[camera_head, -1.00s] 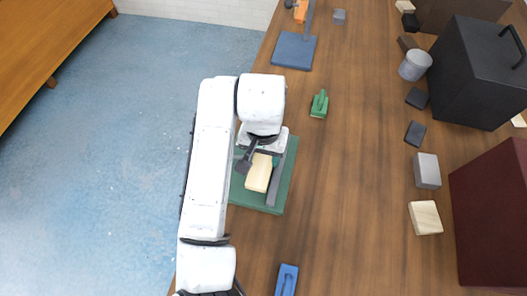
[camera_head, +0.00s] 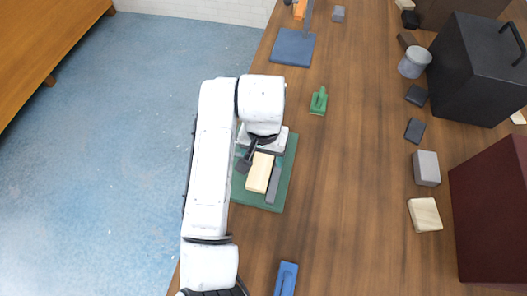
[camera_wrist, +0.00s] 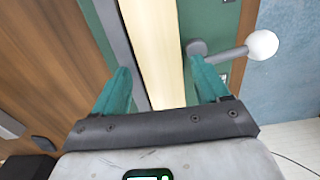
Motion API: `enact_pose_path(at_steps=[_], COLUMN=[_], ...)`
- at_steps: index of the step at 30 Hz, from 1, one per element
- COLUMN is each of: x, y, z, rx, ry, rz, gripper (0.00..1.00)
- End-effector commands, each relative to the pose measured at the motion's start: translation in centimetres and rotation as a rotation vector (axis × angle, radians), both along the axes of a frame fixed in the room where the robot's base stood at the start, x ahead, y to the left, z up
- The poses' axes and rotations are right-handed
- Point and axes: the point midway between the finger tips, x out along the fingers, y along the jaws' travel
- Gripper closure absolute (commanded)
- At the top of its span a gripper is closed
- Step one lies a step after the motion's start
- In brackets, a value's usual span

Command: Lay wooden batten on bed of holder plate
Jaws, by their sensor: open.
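The wooden batten (camera_head: 259,173) is a pale block lying lengthwise over the green holder plate (camera_head: 284,192). A dark grey bar (camera_head: 273,186) runs along the batten's right side in the head view. In the wrist view the batten (camera_wrist: 155,45) extends between the two teal fingers of my gripper (camera_wrist: 163,85), which is open, with a finger on each side. The grey bar (camera_wrist: 114,32) lies close along its left there; I cannot tell whether they touch. A grey lever with a white ball knob (camera_wrist: 262,44) is at the right. My arm hides the fingertips in the head view.
A green clamp-like piece (camera_head: 318,101), a blue plate (camera_head: 293,48) and a blue piece (camera_head: 287,279) lie on the wooden table. Blocks, a tin (camera_head: 414,62), a black box (camera_head: 480,70) and a dark red box (camera_head: 490,215) stand along the right. The middle table is clear.

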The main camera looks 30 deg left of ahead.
Motion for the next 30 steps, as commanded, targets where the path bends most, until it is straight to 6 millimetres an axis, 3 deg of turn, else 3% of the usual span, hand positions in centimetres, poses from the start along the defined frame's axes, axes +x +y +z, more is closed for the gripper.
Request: enact_pose_path(at_steps=[8,18,24,30], x=[0.1,0.0,0.0,0.0], y=[0.2,0.3,0.2,0.1], z=[3.7,11.2,12.9,13.2], rx=[0.007,0.008,0.004,0.002], ry=[-0.006,-0.001,-0.001,0.000], rz=[0.001,0.002,0.002,0.001], gripper=[0.22,0.22,0.22,0.22])
